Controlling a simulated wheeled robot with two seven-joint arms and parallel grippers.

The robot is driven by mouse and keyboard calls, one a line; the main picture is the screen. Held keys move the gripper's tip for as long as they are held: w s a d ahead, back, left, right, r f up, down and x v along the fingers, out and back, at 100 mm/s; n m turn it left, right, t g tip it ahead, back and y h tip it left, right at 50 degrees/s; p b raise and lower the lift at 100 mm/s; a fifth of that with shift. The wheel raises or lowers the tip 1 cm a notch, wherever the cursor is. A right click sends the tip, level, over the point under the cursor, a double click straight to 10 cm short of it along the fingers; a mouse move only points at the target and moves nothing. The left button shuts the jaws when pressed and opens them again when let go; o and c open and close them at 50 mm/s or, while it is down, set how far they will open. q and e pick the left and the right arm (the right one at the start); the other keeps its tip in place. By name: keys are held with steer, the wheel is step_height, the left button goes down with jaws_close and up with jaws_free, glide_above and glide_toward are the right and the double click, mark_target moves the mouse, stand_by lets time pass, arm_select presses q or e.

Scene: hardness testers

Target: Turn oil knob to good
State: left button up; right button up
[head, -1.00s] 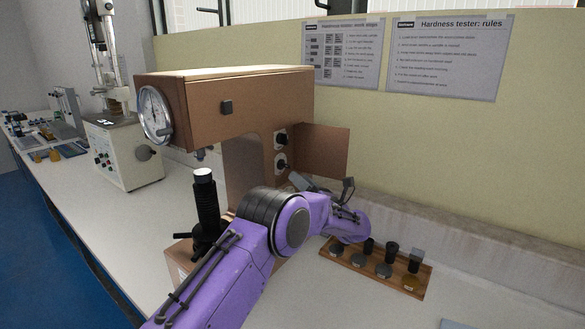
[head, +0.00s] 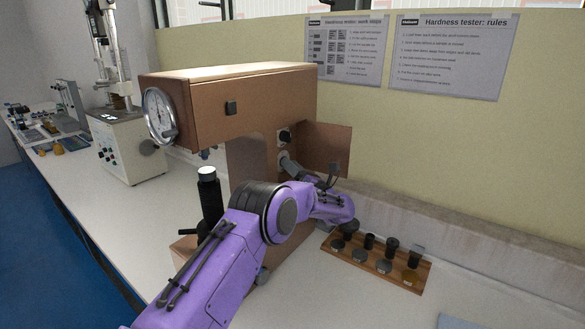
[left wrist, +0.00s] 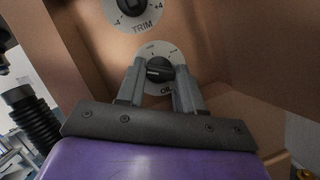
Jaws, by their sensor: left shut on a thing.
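The brown hardness tester (head: 245,100) stands on the bench with its side door (head: 333,150) swung open. In the left wrist view the black oil knob (left wrist: 160,69) sits on a white round dial (left wrist: 172,57) with "OIL" partly hidden at its lower edge. My left gripper (left wrist: 160,74) is shut on the oil knob, one finger on each side. The head view also shows my left gripper (head: 287,164) at the lower of the two side knobs. The dial's small upper markings are too blurred to read. My right gripper is not in view.
The trim knob (left wrist: 132,8) is just above the oil knob. The open door is close to my gripper's right. A wooden tray (head: 377,262) with several weights or anvils lies right of my arm. A black spindle (head: 209,199) stands at the tester's front.

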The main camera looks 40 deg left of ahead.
arm_select(q)
steer(key=shift+m, duration=0.3)
steer(key=m+t+h, duration=0.1)
steer(key=m, duration=0.2)
steer(key=shift+s+m+t+b, duration=0.1)
steer(key=shift+m+t+b, duration=0.2)
steer(key=shift+t, duration=0.1)
steer(key=m+t+h, duration=0.1)
steer(key=m, duration=0.2)
steer(key=shift+r, duration=0.15)
steer(key=m+h+p, duration=0.1)
steer(key=m, duration=0.2)
steer(key=shift+s+r, duration=0.1)
steer(key=shift+r, duration=0.05)
steer(key=shift+m+h+p, duration=0.7)
steer(key=shift+m+p, duration=0.15)
steer(key=shift+m, duration=0.65)
